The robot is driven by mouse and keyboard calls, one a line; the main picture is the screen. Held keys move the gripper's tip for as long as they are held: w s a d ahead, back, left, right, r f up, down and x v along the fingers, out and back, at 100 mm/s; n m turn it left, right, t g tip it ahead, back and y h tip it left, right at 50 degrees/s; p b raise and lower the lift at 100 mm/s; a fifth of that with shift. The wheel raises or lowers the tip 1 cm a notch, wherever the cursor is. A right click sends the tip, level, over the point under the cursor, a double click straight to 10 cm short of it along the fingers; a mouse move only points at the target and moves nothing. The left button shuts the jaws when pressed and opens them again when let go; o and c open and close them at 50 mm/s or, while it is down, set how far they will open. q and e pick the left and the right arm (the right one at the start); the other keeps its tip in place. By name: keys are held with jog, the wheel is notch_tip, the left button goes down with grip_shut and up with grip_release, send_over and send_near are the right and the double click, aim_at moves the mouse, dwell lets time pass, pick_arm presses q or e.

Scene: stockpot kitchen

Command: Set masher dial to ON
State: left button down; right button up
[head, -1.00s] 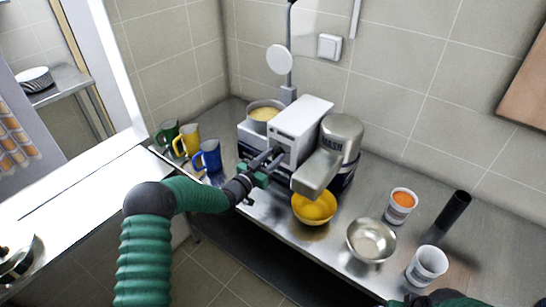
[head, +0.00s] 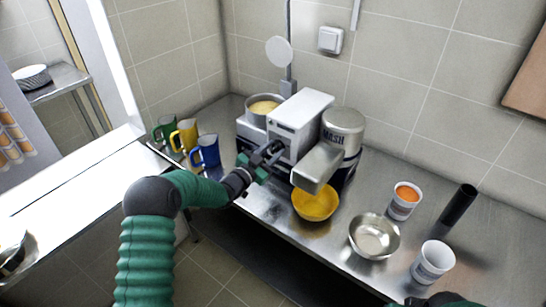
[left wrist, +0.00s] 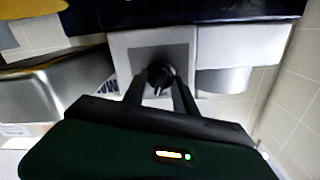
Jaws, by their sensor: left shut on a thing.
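The masher (head: 342,131) is a white and steel machine with MASH on its rounded drum, standing on the counter by the wall. Its white box (head: 301,118) faces my left arm. My left gripper (head: 272,153) reaches the front of this box. In the left wrist view, its two fingers are closed around a small dark round dial (left wrist: 161,76) on a grey panel (left wrist: 179,62). The fingers and the angle hide any dial marking, so I cannot read its setting. Only a dark green piece of my right arm shows at the bottom right edge; its jaws cannot be made out.
A yellow bowl (head: 315,204) sits under the spout. A steel bowl (head: 374,238), a cup with orange contents (head: 405,199), a white cup (head: 433,261) and a black cylinder (head: 456,207) stand to the right. Blue (head: 205,152), yellow and green mugs stand left of the masher.

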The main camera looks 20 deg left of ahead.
pick_arm(q)
jog(key=m+b, duration=0.2)
jog(key=b, duration=0.1)
jog(key=m+b, duration=0.6)
jog(key=b, duration=0.1)
jog(key=shift+d+f, duration=0.1)
jog(key=shift+f, duration=0.25)
jog(key=shift+r+m+b, duration=0.1)
jog(key=shift+m+b, duration=1.1)
jog(key=shift+b, duration=0.3)
jog(key=c, duration=1)
grip_release()
jog(key=shift+r, duration=0.1)
jog(key=v, duration=1.7)
